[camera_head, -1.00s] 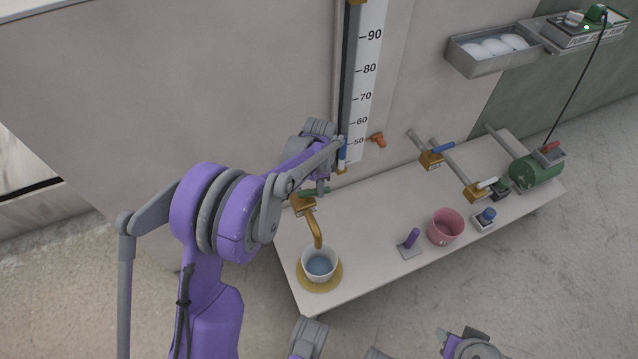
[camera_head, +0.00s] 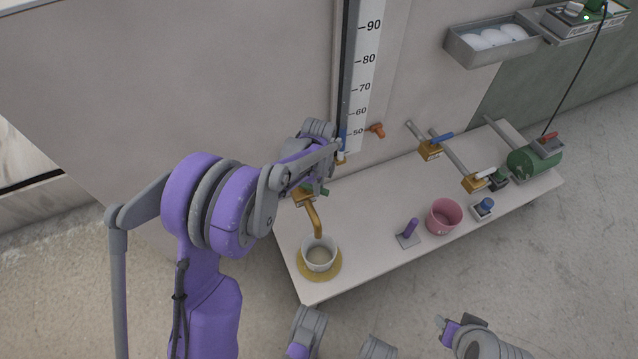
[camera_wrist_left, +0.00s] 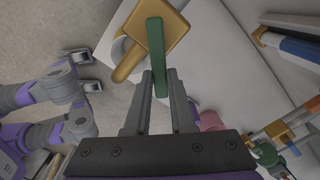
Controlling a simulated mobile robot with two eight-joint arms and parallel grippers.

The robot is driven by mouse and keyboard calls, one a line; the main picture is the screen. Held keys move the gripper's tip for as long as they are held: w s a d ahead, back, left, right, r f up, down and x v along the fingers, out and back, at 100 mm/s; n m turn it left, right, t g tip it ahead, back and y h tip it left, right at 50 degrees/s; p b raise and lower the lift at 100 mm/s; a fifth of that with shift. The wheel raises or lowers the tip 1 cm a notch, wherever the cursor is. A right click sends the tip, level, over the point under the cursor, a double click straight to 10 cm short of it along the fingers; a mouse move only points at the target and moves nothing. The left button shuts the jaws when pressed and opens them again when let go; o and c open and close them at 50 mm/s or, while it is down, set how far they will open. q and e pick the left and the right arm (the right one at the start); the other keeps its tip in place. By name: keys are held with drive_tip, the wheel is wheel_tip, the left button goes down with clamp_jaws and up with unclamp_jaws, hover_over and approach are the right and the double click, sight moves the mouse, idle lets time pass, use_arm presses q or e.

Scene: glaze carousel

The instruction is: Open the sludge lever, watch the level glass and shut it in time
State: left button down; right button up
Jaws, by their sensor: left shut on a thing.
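A brass valve (camera_head: 303,199) with a curved spout stands at the bench's left end, over a white cup (camera_head: 318,256) holding beige liquid. My left gripper (camera_wrist_left: 159,82) is shut on its green lever (camera_wrist_left: 156,45), whose tip shows beside the jaws in the head view (camera_head: 322,191). The level glass (camera_head: 348,60) is a dark upright tube beside a scale (camera_head: 366,58) marked 50 to 90.
The cup stands on a yellow round mat (camera_head: 306,274). A pink pot (camera_head: 444,217), a purple peg (camera_head: 411,227) and a blue knob (camera_head: 487,204) stand on the bench. Blue (camera_head: 442,138) and white (camera_head: 485,173) levers are at the back. An orange tap (camera_head: 377,131) is on the wall.

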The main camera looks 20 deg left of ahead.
idle(0.3)
use_arm(q)
drive_tip(key=c, duration=0.8)
unclamp_jaws()
drive_tip(key=shift+o, duration=0.2)
wheel_tip(320, 180, up, 11)
drive_tip(key=p, duration=0.2)
drive_tip(key=shift+p, duration=0.35)
